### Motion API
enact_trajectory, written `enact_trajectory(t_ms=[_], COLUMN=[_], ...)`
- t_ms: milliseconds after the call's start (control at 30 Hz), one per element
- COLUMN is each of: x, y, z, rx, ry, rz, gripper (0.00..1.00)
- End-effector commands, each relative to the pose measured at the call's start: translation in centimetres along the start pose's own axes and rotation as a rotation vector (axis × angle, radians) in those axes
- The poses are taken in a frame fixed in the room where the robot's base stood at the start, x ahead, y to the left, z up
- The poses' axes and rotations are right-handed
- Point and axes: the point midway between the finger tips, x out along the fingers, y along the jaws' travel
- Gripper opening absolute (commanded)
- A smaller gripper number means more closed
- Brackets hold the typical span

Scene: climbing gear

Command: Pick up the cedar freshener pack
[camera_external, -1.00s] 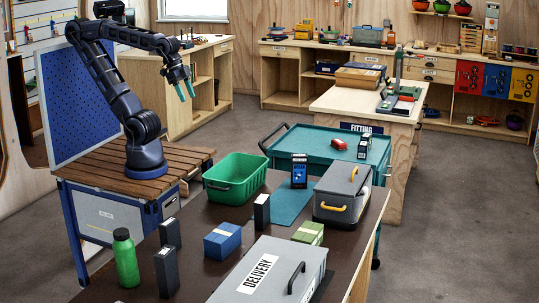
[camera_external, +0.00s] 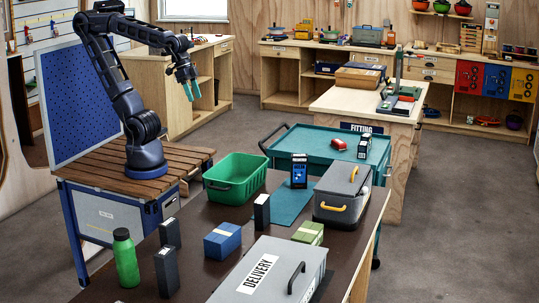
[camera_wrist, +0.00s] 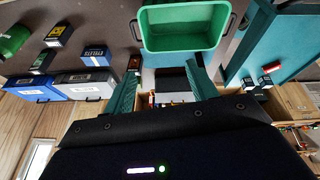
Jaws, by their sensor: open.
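My gripper (camera_external: 192,91) is open and empty, held high above the floor beyond the dark table, fingers pointing down. In the wrist view its two teal fingers (camera_wrist: 162,72) stand wide apart with nothing between them. Several dark upright packs stand on the table: two at the left front (camera_external: 170,232) (camera_external: 166,271), one in the middle (camera_external: 262,211), and one with a blue front (camera_external: 299,171). Another pack (camera_external: 364,146) stands on the teal cart. I cannot read which is the cedar freshener pack. Labelled packs (camera_wrist: 95,56) also show at left in the wrist view.
A green crate (camera_external: 213,185) stands at the table's back edge, also in the wrist view (camera_wrist: 148,35). A green bottle (camera_external: 126,260), blue box (camera_external: 222,240), grey delivery box (camera_external: 250,291) and grey toolbox (camera_external: 328,213) crowd the table. The teal cart (camera_external: 310,145) stands behind.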

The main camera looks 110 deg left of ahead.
Motion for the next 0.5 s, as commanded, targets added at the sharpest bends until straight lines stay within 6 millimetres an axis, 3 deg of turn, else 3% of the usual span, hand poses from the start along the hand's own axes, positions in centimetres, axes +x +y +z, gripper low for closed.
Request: enact_trajectory(t_ms=[500], x=[6.1], y=[4.8], z=[-10.4], rx=[-0.440], ry=[-0.135], rz=[0.021], gripper=[0.57])
